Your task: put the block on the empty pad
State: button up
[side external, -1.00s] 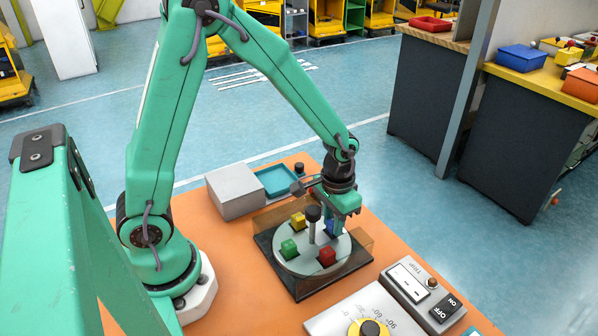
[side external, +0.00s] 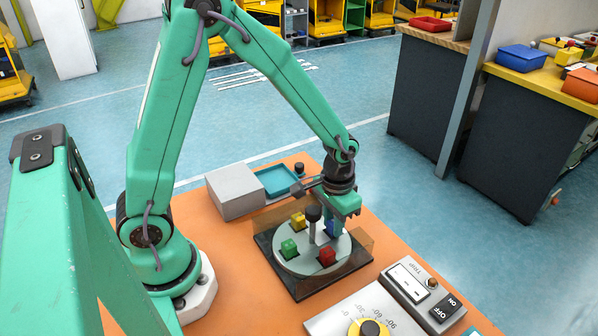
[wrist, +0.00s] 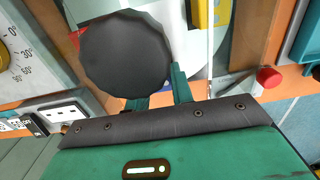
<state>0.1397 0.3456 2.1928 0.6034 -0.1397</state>
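A round pale turntable (side external: 300,262) carries a green block (side external: 289,248), a yellow block (side external: 298,219), a red block (side external: 327,257) and a blue block (side external: 331,228). A black knob on a post (side external: 313,213) stands at its middle. My gripper (side external: 343,216) points down right at the blue block and partly covers it. In the wrist view the knob (wrist: 125,52) is large and hides one finger's tip and the blue block. The fingers there are apart, but whether they grip the block is hidden. The yellow block (wrist: 200,12) shows at the top. I cannot make out an empty pad.
Low see-through walls (side external: 359,242) surround the turntable. A grey box (side external: 235,191) and a teal tray (side external: 277,180) stand behind it. A dial panel (side external: 365,318) and an on/off switch box (side external: 425,298) stand in front. Bare orange tabletop lies to the left.

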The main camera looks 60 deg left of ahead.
jog(key=o, duration=1)
jog(key=shift+o, duration=0.2)
jog(key=shift+r, duration=3.9)
jog(key=shift+r, duration=0.1)
